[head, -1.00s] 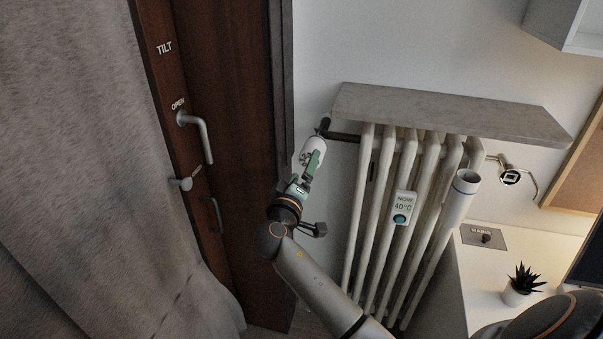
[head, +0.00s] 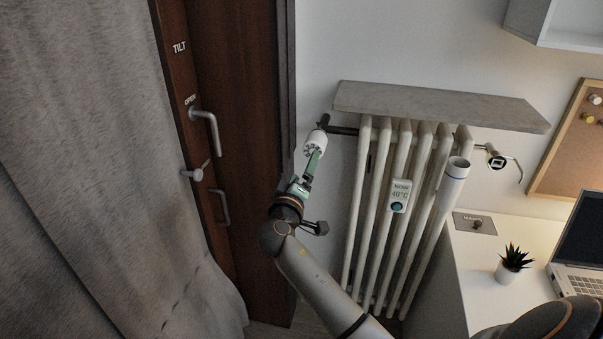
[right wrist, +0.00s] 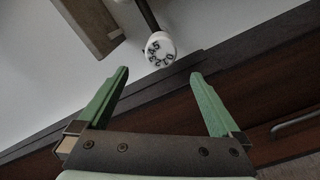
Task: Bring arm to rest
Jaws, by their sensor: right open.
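My right gripper (head: 311,168) has green fingers and is open and empty. In the head view it points up toward the white numbered valve knob (head: 316,141) at the radiator's left end. In the right wrist view the two fingers of the gripper (right wrist: 160,76) stand wide apart. The knob (right wrist: 160,47) is beyond the fingertips, with nothing between the fingers. My right arm reaches in from the bottom of the head view. My left gripper is not in view.
The white radiator (head: 383,220) with a stone shelf (head: 430,105) stands right of the arm. A dark wooden door (head: 245,130) with metal handles (head: 206,130) and a grey curtain (head: 90,180) are left. A desk (head: 480,255) holds a plant (head: 512,262) and laptop (head: 580,265).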

